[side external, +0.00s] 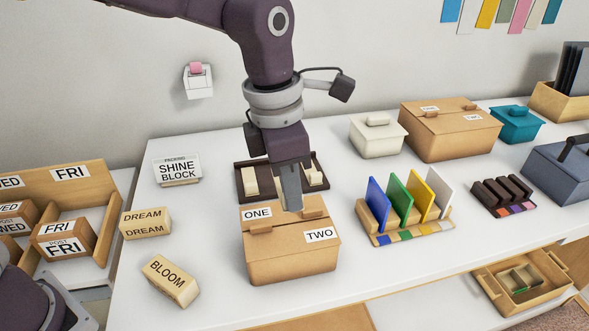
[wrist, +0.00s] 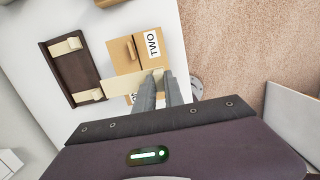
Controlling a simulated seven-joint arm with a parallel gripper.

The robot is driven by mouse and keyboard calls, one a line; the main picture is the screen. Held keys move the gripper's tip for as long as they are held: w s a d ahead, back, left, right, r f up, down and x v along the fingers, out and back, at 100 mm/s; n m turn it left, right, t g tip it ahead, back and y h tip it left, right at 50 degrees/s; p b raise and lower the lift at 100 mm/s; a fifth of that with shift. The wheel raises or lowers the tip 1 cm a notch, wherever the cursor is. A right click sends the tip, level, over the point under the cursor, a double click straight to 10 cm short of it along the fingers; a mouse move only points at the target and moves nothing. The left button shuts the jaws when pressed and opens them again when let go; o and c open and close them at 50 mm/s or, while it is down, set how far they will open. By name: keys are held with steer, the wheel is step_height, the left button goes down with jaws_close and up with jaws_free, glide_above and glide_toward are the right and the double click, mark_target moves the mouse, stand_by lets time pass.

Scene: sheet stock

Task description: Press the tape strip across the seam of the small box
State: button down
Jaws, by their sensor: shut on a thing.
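The small box (side external: 290,265) is brown cardboard with labels ONE and TWO on its top. It also shows in the wrist view (wrist: 123,60), where the ONE label is mostly covered. My gripper (side external: 291,207) points down over the box top, close to it. In the wrist view my gripper (wrist: 160,76) is shut on a pale cream tape strip (wrist: 117,85). The strip sticks out to the left of the fingers, across part of the box top. I cannot tell whether it touches the box. In the side view the strip cannot be made out.
A dark tray (wrist: 64,65) with cream pieces stands behind the box. A rack of coloured panels (side external: 405,228) is close on the right. Blocks DREAM (side external: 146,222) and BLOOM (side external: 171,281) lie left. A bigger labelled box (side external: 440,145) stands at the back right.

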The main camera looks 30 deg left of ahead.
mark_target(295, 243)
steer(key=shift+f, duration=4.3)
steer(key=shift+f, duration=0.25)
steer(key=c, duration=1.3)
jaws_free()
steer(key=shift+c, duration=0.2)
